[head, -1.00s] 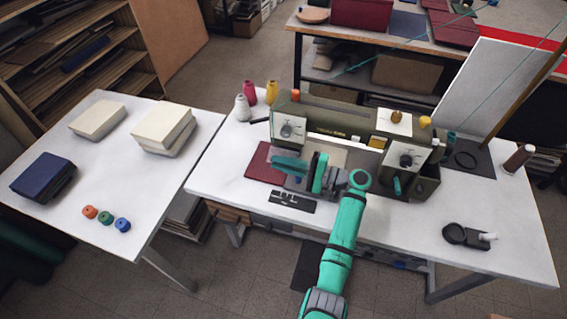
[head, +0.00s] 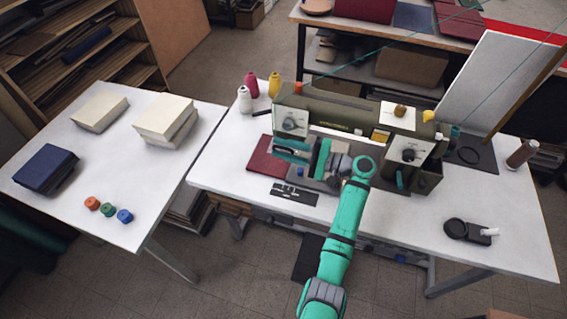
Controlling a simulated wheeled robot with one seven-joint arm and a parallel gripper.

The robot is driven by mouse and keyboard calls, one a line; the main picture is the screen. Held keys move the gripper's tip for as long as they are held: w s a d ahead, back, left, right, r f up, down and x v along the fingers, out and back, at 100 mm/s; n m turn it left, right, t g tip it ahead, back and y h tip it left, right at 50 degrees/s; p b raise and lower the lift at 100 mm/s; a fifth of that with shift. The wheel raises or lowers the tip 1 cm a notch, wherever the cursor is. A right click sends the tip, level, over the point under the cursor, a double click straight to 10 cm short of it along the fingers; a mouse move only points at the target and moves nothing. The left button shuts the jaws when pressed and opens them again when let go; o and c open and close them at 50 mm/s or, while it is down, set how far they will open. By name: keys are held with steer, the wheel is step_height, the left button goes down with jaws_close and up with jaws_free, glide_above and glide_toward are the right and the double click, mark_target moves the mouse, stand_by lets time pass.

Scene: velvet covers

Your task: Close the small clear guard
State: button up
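The olive-green machine (head: 350,117) stands on the white table, with a metal dial plate at each end. I cannot make out the small clear guard for certain; it is see-through or hidden behind my arm. My gripper (head: 285,152) points left, low in front of the machine's left half, above the dark red cover (head: 268,160). Its two teal fingers look apart, with nothing seen between them. My wrist and forearm hide part of the machine's lower front.
Thread cones (head: 250,80) stand behind the machine's left end. A dark slotted plate (head: 295,194) lies at the table's front edge. A black round-headed tool (head: 470,231) lies at right. The table's front right is mostly clear. Books and spools (head: 108,209) are on the left table.

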steer(key=s+r, duration=0.9)
steer(key=s, duration=0.5)
steer(key=shift+r, duration=0.4)
